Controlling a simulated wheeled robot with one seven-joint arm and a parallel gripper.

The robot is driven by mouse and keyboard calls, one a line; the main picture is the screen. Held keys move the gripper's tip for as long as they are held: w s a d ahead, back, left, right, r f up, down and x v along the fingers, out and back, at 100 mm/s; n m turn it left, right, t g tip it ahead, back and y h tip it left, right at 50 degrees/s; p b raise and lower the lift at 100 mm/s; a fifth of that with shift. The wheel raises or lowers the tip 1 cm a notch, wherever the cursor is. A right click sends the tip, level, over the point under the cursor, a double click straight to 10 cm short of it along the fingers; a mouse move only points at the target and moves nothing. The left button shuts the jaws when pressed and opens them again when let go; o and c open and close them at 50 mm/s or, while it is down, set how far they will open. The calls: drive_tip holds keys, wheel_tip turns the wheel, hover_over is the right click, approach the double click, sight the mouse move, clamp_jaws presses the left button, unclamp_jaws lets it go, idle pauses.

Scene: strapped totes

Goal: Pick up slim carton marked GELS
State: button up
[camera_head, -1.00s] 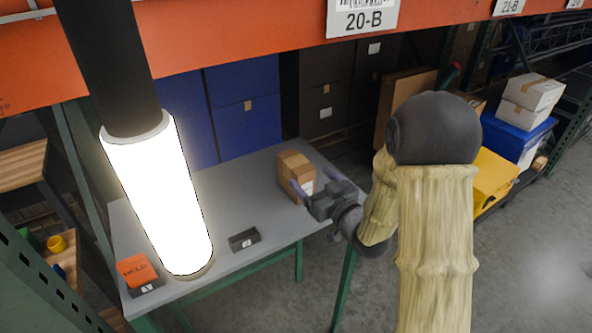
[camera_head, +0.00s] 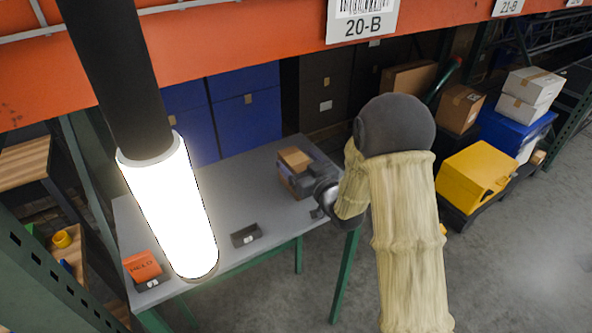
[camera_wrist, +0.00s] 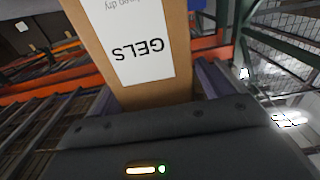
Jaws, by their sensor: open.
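The slim brown carton marked GELS (camera_wrist: 180,60) fills the upper middle of the wrist view, its white label appearing upside down. In the head view, a brown carton (camera_head: 294,157) stands on the grey table, partly hidden by my gripper (camera_head: 304,182). In the wrist view, my gripper's two fingers (camera_wrist: 155,92) are open, one on each side of the GELS carton. Whether either finger touches it, I cannot tell.
The grey table (camera_head: 210,205) also bears a small dark holder (camera_head: 245,235) and an orange HELD card (camera_head: 142,266) in another holder. An orange shelf beam (camera_head: 240,45) crosses above. A yellow tote (camera_head: 475,175) and white boxes (camera_head: 530,90) stand at right.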

drive_tip(key=shift+c, duration=0.2)
idle(0.3)
drive_tip(key=c, duration=1.2)
drive_tip(key=shift+r, duration=0.15)
wheel_tip(320, 180, up, 10)
drive_tip(key=shift+f+b, duration=0.1)
drive_tip(key=shift+b, duration=0.35)
